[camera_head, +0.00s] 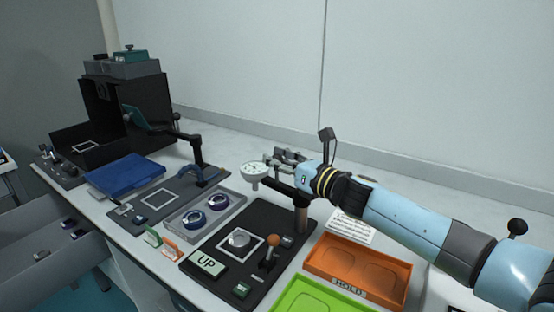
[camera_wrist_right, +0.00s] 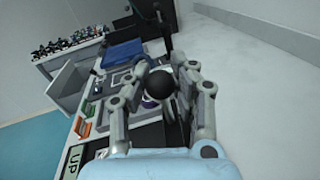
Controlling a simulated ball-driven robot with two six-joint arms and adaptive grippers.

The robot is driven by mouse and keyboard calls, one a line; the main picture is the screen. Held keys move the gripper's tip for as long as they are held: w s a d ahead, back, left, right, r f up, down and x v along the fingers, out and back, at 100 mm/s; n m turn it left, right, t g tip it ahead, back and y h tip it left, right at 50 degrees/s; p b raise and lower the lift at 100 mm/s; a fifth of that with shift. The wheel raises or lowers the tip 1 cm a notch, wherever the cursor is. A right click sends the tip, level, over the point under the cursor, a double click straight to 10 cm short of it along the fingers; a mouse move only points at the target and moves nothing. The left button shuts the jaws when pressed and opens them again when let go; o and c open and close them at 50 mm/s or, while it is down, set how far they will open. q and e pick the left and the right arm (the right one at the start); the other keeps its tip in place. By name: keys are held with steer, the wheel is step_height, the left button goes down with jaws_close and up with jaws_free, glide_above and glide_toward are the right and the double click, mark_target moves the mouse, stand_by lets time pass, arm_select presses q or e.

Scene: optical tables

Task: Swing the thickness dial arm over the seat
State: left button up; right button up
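The thickness gauge has a round white dial (camera_head: 255,172) on a dark arm (camera_head: 284,187), which reaches left from a brown-topped post (camera_head: 302,212). The dial is raised behind the seat; I cannot tell exactly how far off it is. The seat (camera_head: 240,240) is a round grey piece inside a white square on the black base. My right gripper (camera_head: 284,158) is at the dial arm, just behind and right of the dial. In the right wrist view a black ball knob (camera_wrist_right: 161,85) shows between its fingers (camera_wrist_right: 165,72); contact is unclear. My left gripper is out of view.
An orange-knobbed lever (camera_head: 270,252) and an UP sign (camera_head: 207,264) are on the base. An orange HOLD tray (camera_head: 360,262) and a green tray (camera_head: 318,298) lie to the right. A grey tray (camera_head: 190,229) with two rings and a blue case (camera_head: 124,175) lie left.

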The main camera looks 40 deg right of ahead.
jaws_close()
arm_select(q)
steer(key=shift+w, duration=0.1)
arm_select(e)
steer(key=shift+w+f, duration=0.1)
steer(key=shift+w, duration=0.05)
